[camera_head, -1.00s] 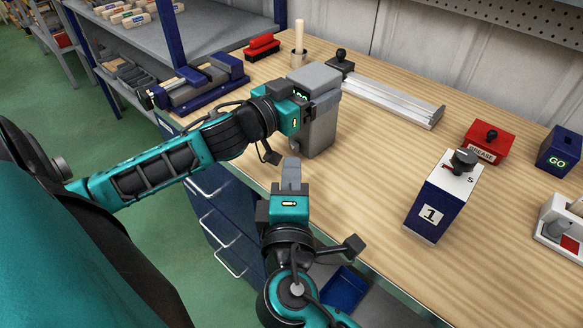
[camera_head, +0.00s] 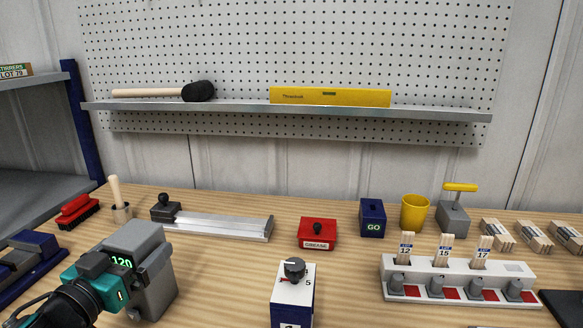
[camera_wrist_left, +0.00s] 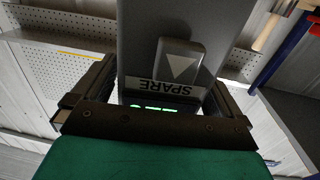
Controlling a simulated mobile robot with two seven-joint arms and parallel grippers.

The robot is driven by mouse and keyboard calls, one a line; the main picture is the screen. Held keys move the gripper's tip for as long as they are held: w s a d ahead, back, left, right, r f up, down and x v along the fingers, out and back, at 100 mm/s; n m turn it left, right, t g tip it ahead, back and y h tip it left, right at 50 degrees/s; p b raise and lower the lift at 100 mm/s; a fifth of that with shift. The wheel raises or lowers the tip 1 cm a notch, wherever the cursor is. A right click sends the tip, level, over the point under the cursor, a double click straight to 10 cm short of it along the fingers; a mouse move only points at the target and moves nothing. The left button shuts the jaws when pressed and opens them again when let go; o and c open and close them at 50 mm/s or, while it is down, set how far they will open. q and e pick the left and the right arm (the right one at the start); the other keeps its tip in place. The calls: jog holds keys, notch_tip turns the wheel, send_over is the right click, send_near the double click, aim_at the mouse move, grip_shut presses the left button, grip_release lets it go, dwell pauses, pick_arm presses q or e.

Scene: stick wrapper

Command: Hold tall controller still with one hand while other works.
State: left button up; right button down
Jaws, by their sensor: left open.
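A tall grey box (camera_head: 150,262) with a green display reading 120 stands at the table's front left; I cannot tell for sure that it is the tall controller. My left gripper (camera_head: 118,265) is at this box, its jaws open. In the left wrist view the grey box (camera_wrist_left: 180,32), with a SPARE label and a triangle button, lies between the two fingers (camera_wrist_left: 160,100); contact is unclear. A tall blue box (camera_head: 292,295) with a white top, black knob and red pointer near 5 stands upright at front centre. My right gripper is out of view.
Behind are a metal rail (camera_head: 222,226), a red GREASE box (camera_head: 317,235), a blue GO box (camera_head: 372,218) and a yellow cup (camera_head: 414,211). A white rack (camera_head: 400,264) with sticks stands right. Bare wood lies between grey and blue boxes.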

pick_arm(q)
jog(key=shift+s, duration=0.1)
jog(key=s+a+r+p, duration=0.1)
jog(key=s+r, duration=0.1)
jog(key=s, duration=0.6)
jog(key=s+a+r+p, duration=0.1)
jog(key=s+r, duration=0.1)
jog(key=s, duration=0.6)
jog(key=shift+s+a+p, duration=0.3)
jog(key=shift+a+p, duration=0.05)
jog(key=shift+p, duration=0.05)
dwell(0.5)
